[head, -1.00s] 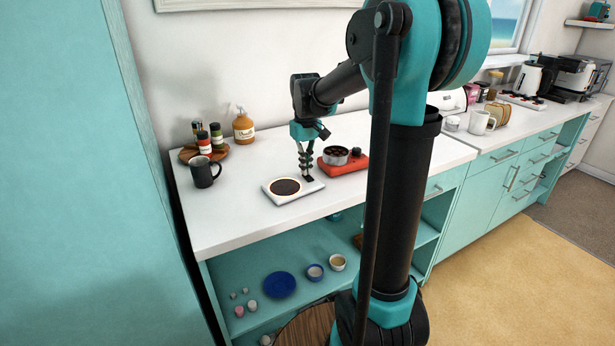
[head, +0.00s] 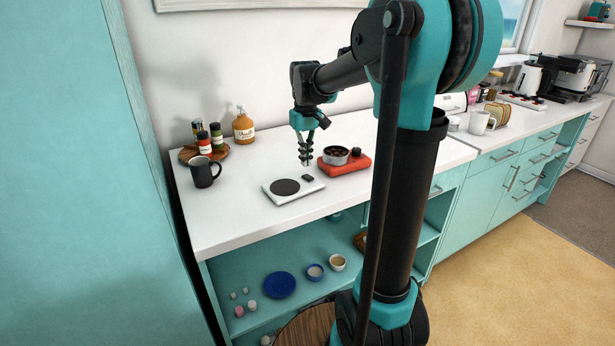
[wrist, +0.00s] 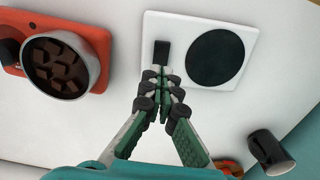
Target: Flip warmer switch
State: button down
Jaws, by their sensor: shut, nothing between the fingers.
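The warmer (head: 294,190) is a white flat plate with a dark round pad, near the front of the white counter; it also shows in the wrist view (wrist: 239,23). Its black switch (head: 308,178) sits at the plate's right side in the head view, and in the wrist view (wrist: 162,52) it lies just beyond the fingertips. The pad looks plain dark, with no lit ring. My gripper (head: 306,162) is shut and empty, pointing down above the counter behind the switch. In the head view it is apart from the switch; it also shows in the wrist view (wrist: 164,72).
A red burner (head: 344,165) with a pot of brown chunks (head: 335,155) stands close right of my gripper. A dark mug (head: 204,172), a wooden tray of bottles (head: 188,154) and an amber pump bottle (head: 243,127) stand left. The counter's front left is clear.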

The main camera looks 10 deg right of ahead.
aim_at(306, 175)
jog(key=shift+r, duration=1.7)
jog(key=shift+s, duration=0.1)
